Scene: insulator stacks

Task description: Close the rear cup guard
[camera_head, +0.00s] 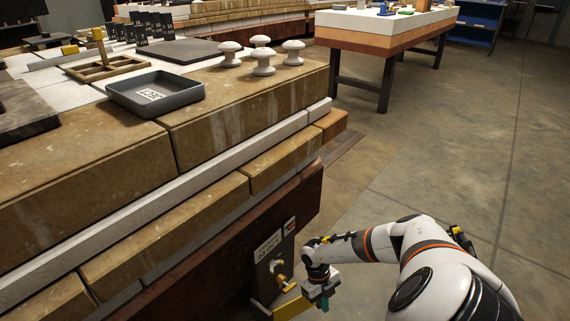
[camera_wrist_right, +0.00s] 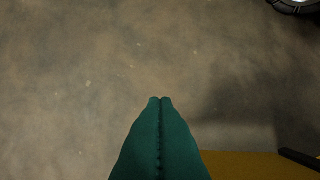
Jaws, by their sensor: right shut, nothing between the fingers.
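A yellow flap (camera_head: 293,309), which looks like the cup guard, sticks out low on the side of the bench, below a grey labelled panel (camera_head: 262,255) with brass fittings (camera_head: 279,268). My right gripper (camera_head: 325,303) is beside the flap's outer end, on its right. In the right wrist view the teal fingers (camera_wrist_right: 160,99) are pressed together and empty, over bare floor. A yellow edge (camera_wrist_right: 245,166) shows at the bottom right there, beside the fingers. I cannot tell whether they touch it. My left gripper is not in view.
The layered bench (camera_head: 115,170) fills the left. A dark tray (camera_head: 155,94) and several white insulators (camera_head: 263,58) stand on it. Another table (camera_head: 385,35) stands behind. The concrete floor (camera_head: 490,150) on the right is clear.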

